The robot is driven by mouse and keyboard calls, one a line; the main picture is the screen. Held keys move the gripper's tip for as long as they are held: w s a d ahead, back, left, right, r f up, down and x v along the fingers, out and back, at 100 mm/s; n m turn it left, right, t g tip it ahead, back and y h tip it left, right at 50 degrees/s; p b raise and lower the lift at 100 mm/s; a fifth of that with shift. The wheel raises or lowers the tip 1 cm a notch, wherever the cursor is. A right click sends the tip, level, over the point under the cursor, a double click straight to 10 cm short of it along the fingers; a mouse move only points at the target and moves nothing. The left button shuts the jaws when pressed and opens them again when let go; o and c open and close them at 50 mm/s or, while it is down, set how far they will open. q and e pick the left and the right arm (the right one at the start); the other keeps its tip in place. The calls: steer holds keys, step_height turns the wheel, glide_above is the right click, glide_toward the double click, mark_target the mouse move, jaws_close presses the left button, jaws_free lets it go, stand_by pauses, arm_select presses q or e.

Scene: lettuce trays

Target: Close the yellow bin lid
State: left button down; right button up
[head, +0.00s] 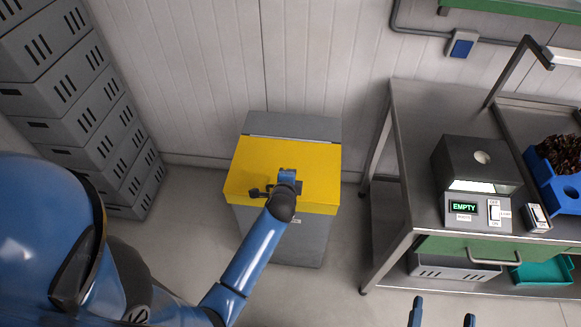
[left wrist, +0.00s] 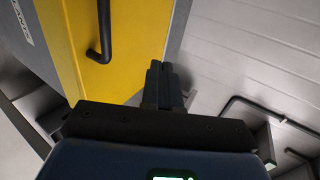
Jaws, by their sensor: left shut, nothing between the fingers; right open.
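The yellow bin lid (head: 285,155) lies over the top of the grey bin (head: 300,245) by the wall. I cannot tell whether it is fully seated. A black handle (head: 256,192) sits at its front; it also shows in the left wrist view (left wrist: 103,35). My left gripper (head: 288,174) is shut and empty, over the front part of the lid. In the left wrist view its fingers (left wrist: 161,68) are together beside the lid's edge; contact is unclear. My right gripper (head: 443,308) is open and empty at the bottom right, its two fingers apart.
Stacked grey crates (head: 70,95) stand at the left. A metal bench (head: 415,130) is at the right, with a grey device (head: 478,170) reading EMPTY and a blue tray (head: 553,180). Bare floor lies on both sides of the bin.

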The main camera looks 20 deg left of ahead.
arm_select(q)
step_height(320, 180, down, 6)
steer(key=s+t+b, duration=0.1)
steer(key=s+b, duration=0.1)
steer(key=b, duration=0.3)
steer(key=shift+d+f, duration=0.25)
steer(key=shift+d, duration=0.05)
arm_select(e)
step_height(320, 180, down, 7)
arm_select(q)
steer(key=shift+s, duration=0.1)
arm_select(e)
steer(key=shift+s, duration=0.1)
arm_select(q)
steer(key=shift+r, duration=0.1)
